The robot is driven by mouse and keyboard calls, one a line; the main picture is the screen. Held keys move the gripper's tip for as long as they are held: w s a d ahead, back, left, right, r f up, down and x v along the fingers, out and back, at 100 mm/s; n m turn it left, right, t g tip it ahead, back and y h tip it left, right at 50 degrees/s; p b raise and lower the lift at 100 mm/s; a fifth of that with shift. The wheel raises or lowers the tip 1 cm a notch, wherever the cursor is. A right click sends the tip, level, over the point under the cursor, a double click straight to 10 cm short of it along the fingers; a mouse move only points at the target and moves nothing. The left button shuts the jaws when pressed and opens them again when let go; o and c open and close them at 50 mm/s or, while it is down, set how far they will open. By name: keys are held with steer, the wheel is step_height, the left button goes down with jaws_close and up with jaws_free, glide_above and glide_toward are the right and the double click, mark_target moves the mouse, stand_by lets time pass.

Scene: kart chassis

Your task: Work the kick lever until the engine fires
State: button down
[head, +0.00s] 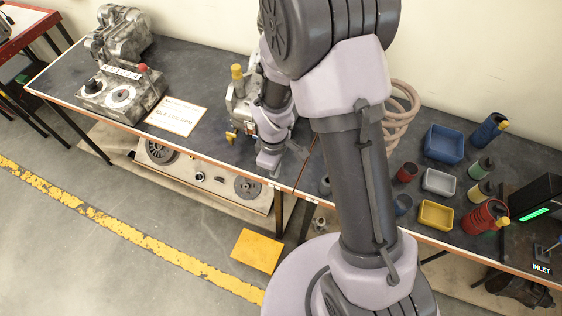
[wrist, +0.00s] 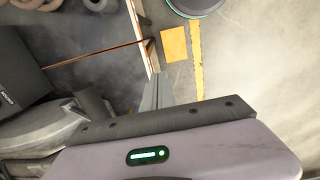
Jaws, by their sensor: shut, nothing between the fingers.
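A grey metal engine unit (head: 240,104) with a yellow cap on top stands on the dark bench, left of my arm and partly hidden by it. A small yellow part (head: 231,137) shows low at its front; I cannot tell if it belongs to the kick lever. Grey metal (wrist: 45,128) close at the left of the wrist view is probably part of the engine unit.
A sign card (head: 177,116) and a control box (head: 120,93) are on the bench at left. Coiled hose (head: 402,115), blue tray (head: 444,144), yellow tray (head: 435,215) and several cans are at right. A yellow floor plate (head: 257,251) lies in front; open floor is at left.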

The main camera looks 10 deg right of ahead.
steer(key=r, duration=0.1)
steer(key=s+a+r, duration=0.1)
steer(key=r, duration=0.1)
steer(key=s+a+r+p, duration=0.1)
steer(key=r, duration=0.1)
stand_by(1.6)
step_height(320, 180, up, 10)
steer(key=s+d+m+t+y+b, duration=0.1)
steer(key=s+d+m+t+b, duration=0.2)
steer(key=m+b, duration=0.4)
steer(key=s+r+m+t+y+b, duration=0.1)
steer(key=s+r+m+t+b, duration=0.1)
steer(key=s+r+m, duration=0.3)
steer(key=s+m+b, duration=0.1)
steer(key=s+m, duration=0.2)
steer(key=shift+s+d+r+t, duration=0.2)
steer(key=shift+s+r+t, duration=0.05)
steer(key=shift+r+t, duration=0.1)
